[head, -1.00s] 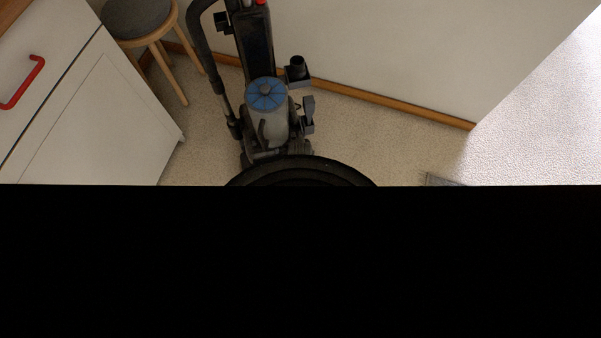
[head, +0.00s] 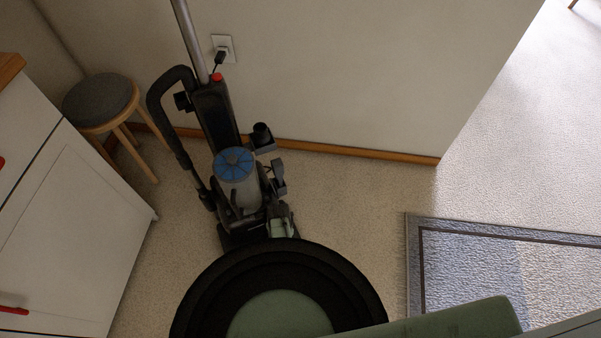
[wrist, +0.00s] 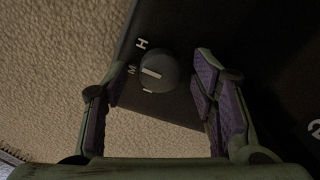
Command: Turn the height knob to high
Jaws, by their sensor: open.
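The height knob (wrist: 156,72) is a round dark knob with a white line on its face, in the wrist view. It sits on a dark panel with white letters H and M beside it and a partly hidden mark below that may be L. The line lies nearly level, its left end towards M. My gripper (wrist: 160,74) is open, one finger on each side of the knob, with a visible gap on both sides. The vacuum cleaner (head: 237,168) stands upright against the wall in the head view; I cannot pick out the knob there.
A stool (head: 101,101) and a white cabinet (head: 75,225) stand to the left. A plugged-in wall outlet (head: 223,47) is behind the vacuum. A grey rug (head: 480,270) lies at right. Carpet between vacuum and rug is clear.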

